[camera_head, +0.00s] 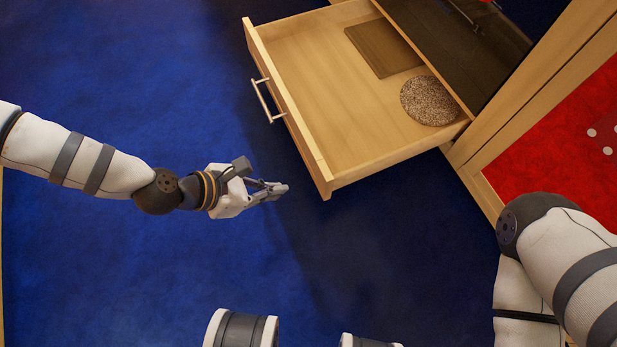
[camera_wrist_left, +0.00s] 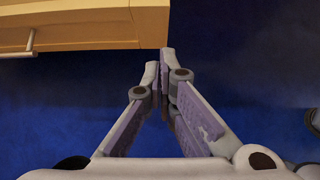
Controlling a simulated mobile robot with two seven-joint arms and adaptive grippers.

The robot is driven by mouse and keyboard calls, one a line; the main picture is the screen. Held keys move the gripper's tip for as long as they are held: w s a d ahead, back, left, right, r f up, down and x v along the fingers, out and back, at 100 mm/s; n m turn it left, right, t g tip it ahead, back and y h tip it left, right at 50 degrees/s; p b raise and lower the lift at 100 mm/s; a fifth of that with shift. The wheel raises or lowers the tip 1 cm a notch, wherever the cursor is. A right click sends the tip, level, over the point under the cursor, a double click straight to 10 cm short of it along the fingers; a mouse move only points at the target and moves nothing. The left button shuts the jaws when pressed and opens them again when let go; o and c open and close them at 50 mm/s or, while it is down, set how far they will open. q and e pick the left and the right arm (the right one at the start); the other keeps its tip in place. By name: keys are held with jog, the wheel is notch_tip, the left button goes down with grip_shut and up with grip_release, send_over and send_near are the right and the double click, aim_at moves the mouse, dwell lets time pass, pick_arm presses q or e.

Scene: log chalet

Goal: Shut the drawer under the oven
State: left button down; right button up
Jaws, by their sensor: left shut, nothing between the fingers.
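The drawer (camera_head: 350,130) is a pale wooden drawer pulled well out from under the oven (camera_head: 465,45), which has a dark front. Its front panel (camera_head: 285,110) has a metal bar handle (camera_head: 264,101). My left gripper (camera_head: 284,188) is shut and empty, just outside the near end of the drawer front. In the left wrist view the drawer front (camera_wrist_left: 90,30) and part of the handle (camera_wrist_left: 31,42) lie ahead to the left. The shut fingertips (camera_wrist_left: 164,56) show close to the panel's end; I cannot tell if they touch. My right gripper is out of view; only its arm shows.
A brown board (camera_head: 383,48) and a round speckled mat (camera_head: 429,101) lie in the drawer. Blue floor (camera_head: 130,90) is clear in front of it. A wooden frame with a red panel (camera_head: 570,140) stands to the right.

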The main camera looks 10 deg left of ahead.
aim_at(323, 183)
pick_arm(q)
jog(key=shift+w+d+f+b, duration=0.3)
jog(key=shift+w+d+f, duration=0.4)
jog(key=shift+d, duration=0.4)
jog(key=shift+w+d+f+b, duration=0.35)
jog(key=shift+w+d+f, duration=0.35)
jog(key=shift+d, duration=0.35)
jog(key=shift+w+d+f+b, duration=0.3)
jog(key=shift+w+d+f, duration=0.4)
jog(key=shift+d, duration=0.4)
jog(key=shift+w+d+r, duration=0.1)
jog(key=shift+w, duration=0.05)
